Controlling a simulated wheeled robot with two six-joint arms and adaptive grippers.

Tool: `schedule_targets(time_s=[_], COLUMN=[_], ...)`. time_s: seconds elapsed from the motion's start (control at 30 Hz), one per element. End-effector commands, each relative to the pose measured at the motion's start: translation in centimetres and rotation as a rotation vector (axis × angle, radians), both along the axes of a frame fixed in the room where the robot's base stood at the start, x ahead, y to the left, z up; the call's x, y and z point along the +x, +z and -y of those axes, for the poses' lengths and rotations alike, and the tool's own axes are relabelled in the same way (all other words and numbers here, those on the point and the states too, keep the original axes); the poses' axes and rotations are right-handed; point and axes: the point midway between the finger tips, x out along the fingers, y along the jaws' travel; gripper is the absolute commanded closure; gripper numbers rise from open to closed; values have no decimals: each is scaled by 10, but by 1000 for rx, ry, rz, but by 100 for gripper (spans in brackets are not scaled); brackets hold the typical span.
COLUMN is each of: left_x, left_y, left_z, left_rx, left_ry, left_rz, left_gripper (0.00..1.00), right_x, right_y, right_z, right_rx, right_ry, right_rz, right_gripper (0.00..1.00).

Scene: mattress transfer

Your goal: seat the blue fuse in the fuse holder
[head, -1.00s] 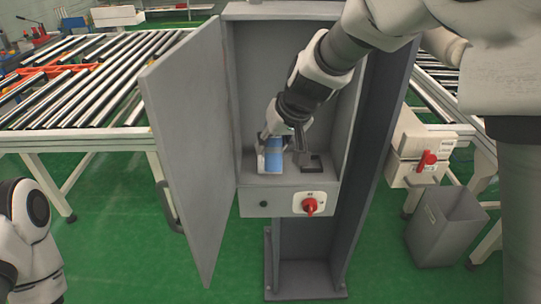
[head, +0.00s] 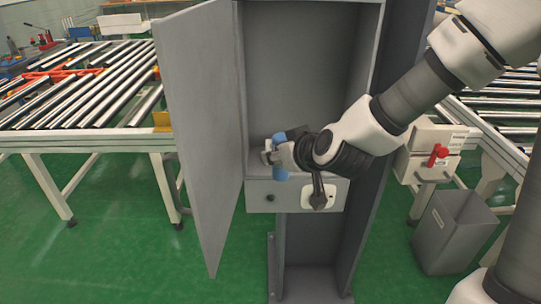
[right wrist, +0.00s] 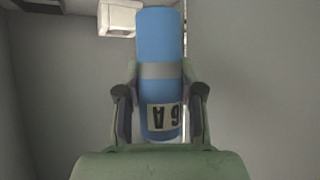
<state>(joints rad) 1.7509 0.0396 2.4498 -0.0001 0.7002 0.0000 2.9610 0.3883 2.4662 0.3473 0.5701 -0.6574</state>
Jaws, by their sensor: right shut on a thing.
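In the right wrist view the fuse (right wrist: 160,45) is blue with a grey band and a pale label with dark characters. The fingers of my right gripper (right wrist: 158,97) close on its two sides. My left gripper is out of view.
The grey cabinet (head: 308,70) stands open, its door (head: 203,130) swung to the left. In the right wrist view a white block (right wrist: 119,18) shows beyond the fuse. A bin (head: 450,230) stands at the right.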

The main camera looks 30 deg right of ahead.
Motion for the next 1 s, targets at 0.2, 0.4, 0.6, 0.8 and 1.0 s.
schedule_targets(time_s=[0.2, 0.4, 0.6, 0.8, 1.0], left_x=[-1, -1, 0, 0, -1], left_y=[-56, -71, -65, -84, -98], left_z=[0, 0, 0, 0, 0], left_rx=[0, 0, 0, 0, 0], left_ry=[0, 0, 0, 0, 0], left_rz=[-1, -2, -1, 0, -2], left_gripper=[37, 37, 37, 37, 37], right_x=[54, 94, 119, 130, 130], right_y=[-20, -11, -13, -36, -52], right_z=[33, 57, 72, 79, 78], right_rx=[4, 5, 3, 4, 1], right_ry=[-7, -3, -2, 0, 0], right_rz=[5, 0, -1, -2, -1], right_gripper=[100, 100, 100, 100, 100])
